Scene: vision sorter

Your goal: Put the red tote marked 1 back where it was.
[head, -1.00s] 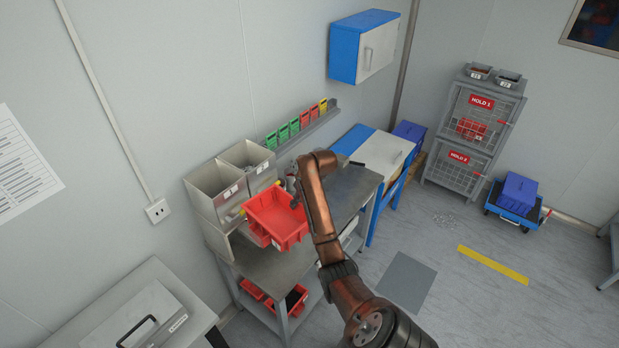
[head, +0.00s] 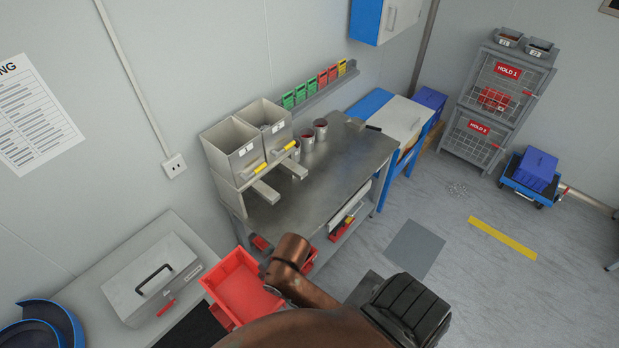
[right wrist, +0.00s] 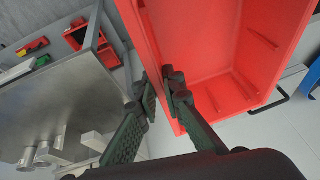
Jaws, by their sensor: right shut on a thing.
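A red tote (head: 238,284) hangs in the air off the bench's near left corner, empty as far as I can see. It also shows large and tilted in the right wrist view (right wrist: 215,45). My right gripper (right wrist: 163,88) is shut on the tote's side wall, one finger on each side of it. In the head view my arm hides most of this gripper and part of the tote's near side. The tote's number mark cannot be read. My left gripper is not in view.
The metal bench (head: 318,178) carries grey bins (head: 232,150) and small cans (head: 320,128); its top is largely clear. Red totes sit on its lower shelf (right wrist: 92,35). A side table at left holds a grey case (head: 150,285) close to the held tote.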

